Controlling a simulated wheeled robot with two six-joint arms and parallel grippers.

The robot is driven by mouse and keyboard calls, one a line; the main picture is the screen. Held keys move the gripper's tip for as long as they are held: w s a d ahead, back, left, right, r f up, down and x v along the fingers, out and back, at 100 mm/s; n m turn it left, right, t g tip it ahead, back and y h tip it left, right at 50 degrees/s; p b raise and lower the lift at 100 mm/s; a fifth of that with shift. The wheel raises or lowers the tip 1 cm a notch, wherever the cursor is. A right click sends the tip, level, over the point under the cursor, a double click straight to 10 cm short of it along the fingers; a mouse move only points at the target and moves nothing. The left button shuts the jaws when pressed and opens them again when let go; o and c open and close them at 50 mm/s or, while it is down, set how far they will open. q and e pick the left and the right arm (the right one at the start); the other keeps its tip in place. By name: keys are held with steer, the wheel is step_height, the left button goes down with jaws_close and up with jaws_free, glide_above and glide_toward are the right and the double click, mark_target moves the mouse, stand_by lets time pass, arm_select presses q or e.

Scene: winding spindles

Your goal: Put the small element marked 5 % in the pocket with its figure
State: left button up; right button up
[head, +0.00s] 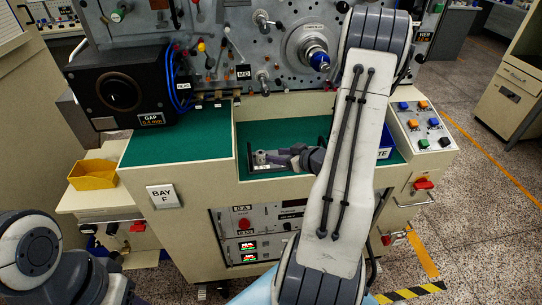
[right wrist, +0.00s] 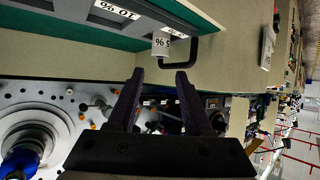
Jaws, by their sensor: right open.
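A small grey cylinder, seemingly this element (head: 259,157), shows in the head view in the green recess. My right gripper (right wrist: 160,75) is open, with nothing between its fingers; in the head view it reaches in from the right (head: 275,158). The pocket marked 5 % cannot be made out. My left gripper is out of view.
A black handle (right wrist: 191,52) stands close beside the element. The recess walls (head: 238,142) surround the work spot. A blue bin (head: 384,142) is to the right, partly behind my arm. A yellow tray (head: 92,175) stands at left. The green top (head: 175,146) is clear.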

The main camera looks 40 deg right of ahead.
steer(key=v, duration=0.5)
steer(key=w+a+r+n+g+h, duration=0.1)
steer(key=w+a+n+g, duration=0.15)
steer(key=w+a, duration=0.5)
steer(key=s+a+r+n+g, duration=0.1)
steer(key=s+a+r+g, duration=0.15)
steer(key=a, duration=0.95)
steer(key=s+a+r+n+g, duration=0.1)
steer(key=s+a+r+g, duration=0.1)
steer(key=s+a, duration=0.6)
steer(key=s+a+r+n+g+y, duration=0.1)
steer(key=s+a+r+n+g, duration=0.1)
steer(key=s+a+g, duration=0.3)
steer(key=s+a, duration=0.4)
steer(key=s, duration=0.4)
steer(key=shift+s+a+r, duration=0.15)
steer(key=shift+a+r, duration=0.05)
steer(key=shift+a, duration=0.05)
